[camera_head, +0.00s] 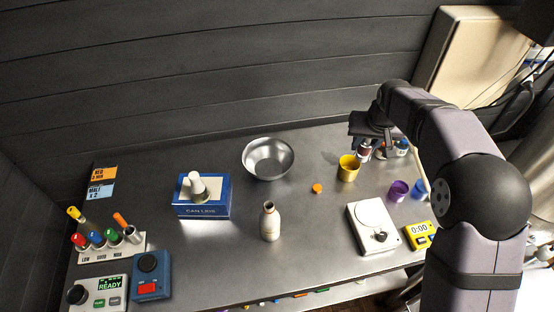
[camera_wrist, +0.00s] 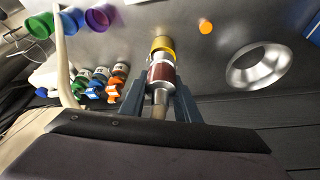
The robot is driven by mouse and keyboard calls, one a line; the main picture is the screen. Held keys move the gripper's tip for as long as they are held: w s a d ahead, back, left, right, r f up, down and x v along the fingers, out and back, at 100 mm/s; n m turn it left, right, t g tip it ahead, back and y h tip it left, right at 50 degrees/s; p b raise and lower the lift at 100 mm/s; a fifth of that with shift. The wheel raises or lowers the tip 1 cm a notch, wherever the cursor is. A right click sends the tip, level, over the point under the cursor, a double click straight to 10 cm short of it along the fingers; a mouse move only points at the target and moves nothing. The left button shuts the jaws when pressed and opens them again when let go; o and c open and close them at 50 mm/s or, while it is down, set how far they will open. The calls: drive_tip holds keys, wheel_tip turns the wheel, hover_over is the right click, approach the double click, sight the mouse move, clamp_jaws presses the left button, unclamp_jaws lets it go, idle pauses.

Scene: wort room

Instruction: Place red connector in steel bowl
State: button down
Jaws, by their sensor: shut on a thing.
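The red connector (camera_wrist: 162,73), a silver cylinder with a dark red band, is between the fingers of my gripper (camera_wrist: 160,97) in the wrist view. My gripper is shut on it. In the head view my gripper (camera_head: 368,141) is at the back right of the bench, and the connector shows only partly below it, just behind the yellow cup. The steel bowl (camera_head: 268,171) stands at the back middle of the bench, well left of my gripper. The bowl also shows at the right of the wrist view (camera_wrist: 237,75) and looks empty.
The yellow cup (camera_head: 348,169) stands close in front of my gripper. Several capped connectors (camera_wrist: 100,84) stand beside it. An orange disc (camera_head: 317,188) lies between cup and bowl. A bottle (camera_head: 270,223), a blue box (camera_head: 203,208) and a white scale (camera_head: 372,231) stand further forward or left.

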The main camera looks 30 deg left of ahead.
drive_tip(key=s+a+f+n+y+b, duration=0.15)
drive_tip(key=s+a, duration=0.25)
drive_tip(key=a, duration=0.7)
drive_tip(key=s+a+n+b, duration=0.2)
drive_tip(key=s+a, duration=0.2)
drive_tip(key=a, duration=0.7)
drive_tip(key=shift+g, duration=0.4)
drive_tip(key=shift+s+f+p, duration=0.15)
drive_tip(key=shift+f+p, duration=1.55)
drive_tip(key=shift+f, duration=3.1)
drive_tip(key=shift+f, duration=0.15)
drive_tip(key=c, duration=1.3)
unclamp_jaws()
drive_tip(key=shift+c, duration=0.2)
drive_tip(key=shift+r, duration=0.2)
drive_tip(key=b+v, duration=0.4)
drive_tip(key=v, duration=0.8)
drive_tip(key=shift+a, duration=0.2)
